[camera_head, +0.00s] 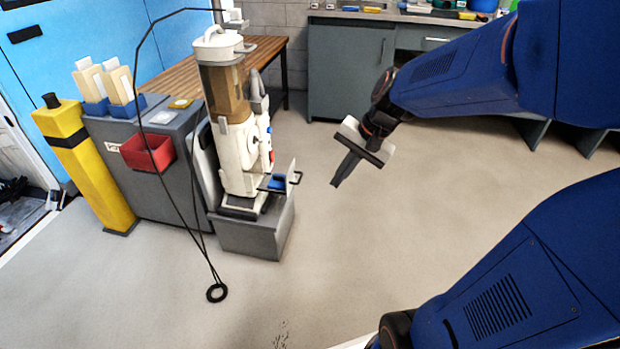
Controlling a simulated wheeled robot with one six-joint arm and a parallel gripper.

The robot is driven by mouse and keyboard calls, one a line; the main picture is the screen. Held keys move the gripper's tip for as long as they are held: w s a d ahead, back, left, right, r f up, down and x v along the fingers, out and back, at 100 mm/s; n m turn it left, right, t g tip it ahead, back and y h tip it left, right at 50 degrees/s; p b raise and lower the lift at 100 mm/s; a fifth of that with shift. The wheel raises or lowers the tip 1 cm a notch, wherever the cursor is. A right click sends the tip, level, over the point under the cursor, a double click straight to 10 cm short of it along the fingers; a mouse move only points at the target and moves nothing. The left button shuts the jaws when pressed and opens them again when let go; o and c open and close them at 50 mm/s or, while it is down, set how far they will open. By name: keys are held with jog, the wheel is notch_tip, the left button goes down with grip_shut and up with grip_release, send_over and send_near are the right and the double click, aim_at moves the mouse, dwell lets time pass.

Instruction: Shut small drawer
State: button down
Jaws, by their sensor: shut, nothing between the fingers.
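A small drawer (279,182) with something blue in it juts out from the lower right side of the cream-coloured machine (238,150). The drawer's inner end is hidden by the machine.
The machine stands on a grey block (255,232). A black cable loop (217,292) hangs in front. Left are a grey cabinet (180,200) with a red bin (147,153) and a yellow post (98,180). A wooden bench (180,62) is behind. Floor right of the machine is clear.

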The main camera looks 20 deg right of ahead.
jog(key=w+d+f+m+t+y, duration=0.1)
jog(key=w+d+f+m+y, duration=0.1)
jog(key=w+d+f+m, duration=0.4)
jog(key=w+d+f+m+t+y, duration=0.15)
jog(key=w+f+m, duration=0.25)
jog(key=w+f, duration=0.55)
jog(key=w+d+f+m+y, duration=0.1)
jog(key=w+d+f+m, duration=0.4)
jog(key=w, duration=0.5)
jog(key=w+a+f, duration=0.5)
jog(key=a, duration=0.5)
jog(key=shift+a+f, duration=0.15)
jog(key=shift+a, duration=0.1)
jog(key=shift+w, duration=0.1)
send_near(276, 176)
jog(key=x, duration=0.2)
jog(key=r+x, duration=0.1)
jog(key=x, duration=0.2)
jog(key=a+x, duration=0.1)
jog(key=x, duration=0.2)
jog(key=shift+w+a, duration=0.1)
jog(key=shift+w, duration=0.25)
jog(key=shift+a, duration=0.1)
